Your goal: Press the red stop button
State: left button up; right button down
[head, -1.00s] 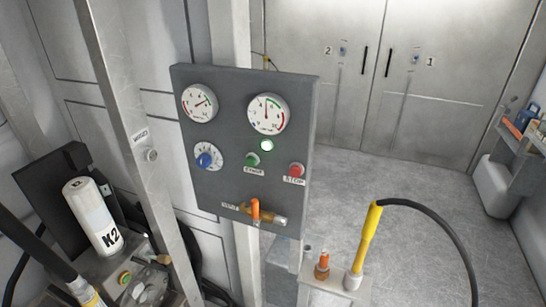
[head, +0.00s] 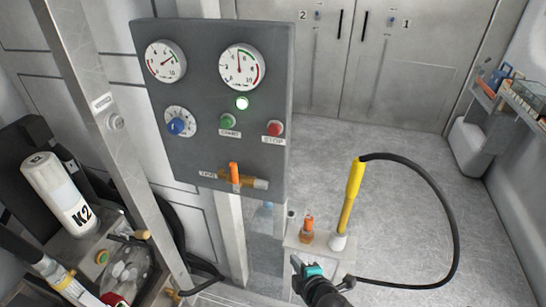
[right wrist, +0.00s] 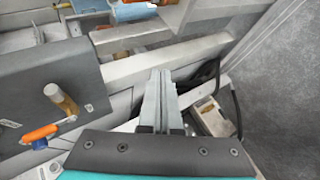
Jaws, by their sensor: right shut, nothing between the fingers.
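The red stop button (head: 274,129) sits at the lower right of the grey control panel (head: 215,165), above a label reading STOP. A green start button (head: 227,121) is to its left. My right gripper (head: 297,262) is low in the head view, below the panel and well apart from the red button. In the right wrist view its fingers (right wrist: 161,76) are together and hold nothing. The red button is not seen in the right wrist view. My left gripper is not in view.
The panel also carries two gauges (head: 240,66), a lit lamp (head: 242,103), a blue knob (head: 176,125) and an orange-handled valve (head: 235,173). A yellow wand (head: 351,195) with a black hose stands right of my gripper. Open floor (head: 410,180) lies behind it.

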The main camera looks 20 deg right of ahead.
aim_at(274, 130)
pick_arm(q)
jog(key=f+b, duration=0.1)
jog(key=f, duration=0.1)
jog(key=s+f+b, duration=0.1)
jog(key=b, duration=0.1)
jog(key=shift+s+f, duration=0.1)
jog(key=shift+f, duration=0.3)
pick_arm(e)
jog(key=w+a+r+n+t+y, duration=0.1)
jog(key=a+r+n+t, duration=0.1)
jog(key=r, duration=0.8)
jog(key=w+a+r+n+t+y, duration=0.1)
jog(key=w+a+r+n+t, duration=0.1)
jog(key=r, duration=0.8)
jog(key=w+a+r+n+t+y, duration=0.1)
jog(key=a+r+n+t, duration=0.2)
jog(key=r+n, duration=0.3)
notch_tip(274, 130, up, 5)
jog(key=shift+w+a+r+n+t+y, duration=0.15)
jog(key=shift+w+n+t+y, duration=0.2)
jog(key=shift+t, duration=0.55)
pick_arm(q)
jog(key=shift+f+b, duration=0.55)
jog(key=shift+b, duration=0.2)
pick_arm(e)
jog(key=w+d, duration=0.5)
jog(key=w, duration=0.2)
jog(key=shift+w, duration=0.2)
